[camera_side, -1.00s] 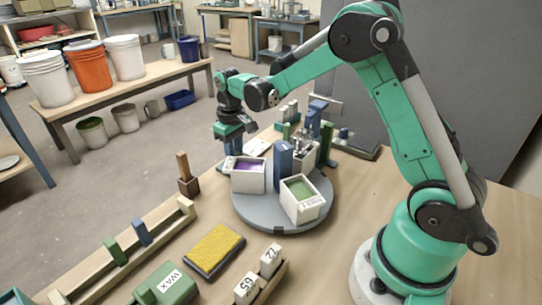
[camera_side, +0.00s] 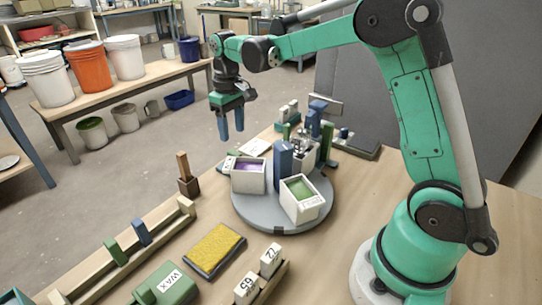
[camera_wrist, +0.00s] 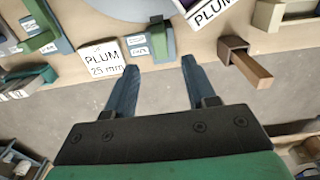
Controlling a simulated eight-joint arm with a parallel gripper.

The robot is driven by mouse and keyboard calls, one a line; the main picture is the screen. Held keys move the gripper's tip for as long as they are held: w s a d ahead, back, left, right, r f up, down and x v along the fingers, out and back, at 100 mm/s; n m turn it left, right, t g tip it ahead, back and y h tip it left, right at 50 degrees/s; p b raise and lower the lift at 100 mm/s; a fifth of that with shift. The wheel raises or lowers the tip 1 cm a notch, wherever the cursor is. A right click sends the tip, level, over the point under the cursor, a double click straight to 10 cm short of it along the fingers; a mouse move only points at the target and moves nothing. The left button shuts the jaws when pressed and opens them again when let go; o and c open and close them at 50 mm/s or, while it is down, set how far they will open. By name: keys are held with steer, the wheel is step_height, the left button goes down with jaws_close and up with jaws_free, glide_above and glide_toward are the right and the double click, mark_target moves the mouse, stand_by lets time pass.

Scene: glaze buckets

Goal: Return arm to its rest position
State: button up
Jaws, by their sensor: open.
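My green arm reaches left across the table from its base at the right. My gripper (camera_side: 231,137) hangs with its two blue fingers pointing down, above and behind the turntable, over the table's far left edge. In the wrist view my gripper (camera_wrist: 158,72) has its fingers spread apart with nothing between them. It touches nothing that I can see. The grey turntable (camera_side: 272,222) carries a white bucket with purple glaze (camera_side: 248,176), a white bucket with green glaze (camera_side: 301,198) and a tall blue block (camera_side: 283,160).
A wooden block with a stick (camera_side: 187,178) stands left of the turntable. A PLUM 25 mm card (camera_wrist: 103,60) lies below the gripper's side. A yellow sponge (camera_side: 215,250), a green WAX box (camera_side: 167,285) and numbered white blocks (camera_side: 271,260) stand in front. Air around the gripper is clear.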

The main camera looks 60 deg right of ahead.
steer(key=shift+r, duration=0.25)
steer(key=shift+s+r, duration=0.1)
steer(key=shift+r, duration=0.05)
steer(key=s+a+r+t, duration=0.2)
steer(key=s+a+t, duration=0.5)
steer(key=s, duration=0.6)
steer(key=shift+r, duration=0.1)
